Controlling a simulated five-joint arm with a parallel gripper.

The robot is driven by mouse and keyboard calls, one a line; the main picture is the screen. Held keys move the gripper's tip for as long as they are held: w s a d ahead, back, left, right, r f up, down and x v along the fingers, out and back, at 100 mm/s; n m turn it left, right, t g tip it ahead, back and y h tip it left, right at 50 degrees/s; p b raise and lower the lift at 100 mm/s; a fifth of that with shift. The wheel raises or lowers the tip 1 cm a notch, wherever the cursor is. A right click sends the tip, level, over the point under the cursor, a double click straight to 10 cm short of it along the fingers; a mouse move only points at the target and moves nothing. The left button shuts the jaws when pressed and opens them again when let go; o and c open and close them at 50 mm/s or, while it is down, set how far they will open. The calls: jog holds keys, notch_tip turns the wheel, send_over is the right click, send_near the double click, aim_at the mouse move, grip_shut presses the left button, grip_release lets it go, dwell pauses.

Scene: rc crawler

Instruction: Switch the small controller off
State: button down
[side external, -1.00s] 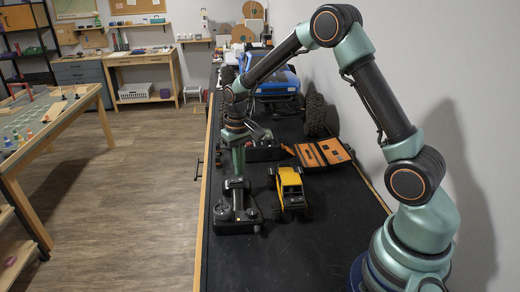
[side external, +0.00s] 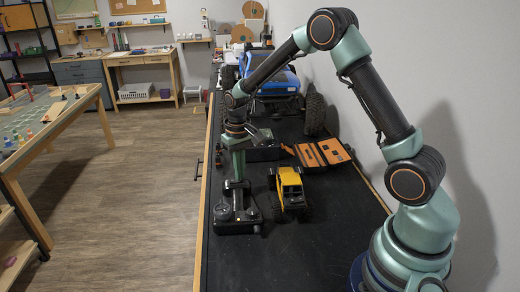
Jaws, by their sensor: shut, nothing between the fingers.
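The small controller (side external: 236,223) is a black handset lying on the dark bench top near its left edge. A raised upright part rises from its far side. My gripper (side external: 238,179) points straight down over the far part of the controller. Its fingers are shut with nothing between them. The fingertips are at or just above the controller; I cannot tell whether they touch it. The switch is too small to make out, and my gripper hides part of the controller's far side.
A small yellow crawler (side external: 290,187) stands close right of the controller. Behind are another black device (side external: 265,153), an open orange-and-black case (side external: 322,153) and a large blue crawler (side external: 278,84). The bench top (side external: 320,230) is clear at the front right.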

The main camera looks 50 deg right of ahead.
jog(key=shift+f, duration=0.25)
jog(key=shift+r, duration=3.55)
jog(key=shift+r, duration=0.1)
jog(key=s+a+r+n+t, duration=0.1)
jog(key=s+a+r+t, duration=0.1)
jog(key=s+r, duration=0.4)
jog(key=s+a+r+n+t, duration=0.2)
jog(key=s+r, duration=0.4)
jog(key=s, duration=0.5)
jog(key=shift+a+r+t, duration=0.2)
jog(key=shift+a+t, duration=0.6)
jog(key=shift+a, duration=0.25)
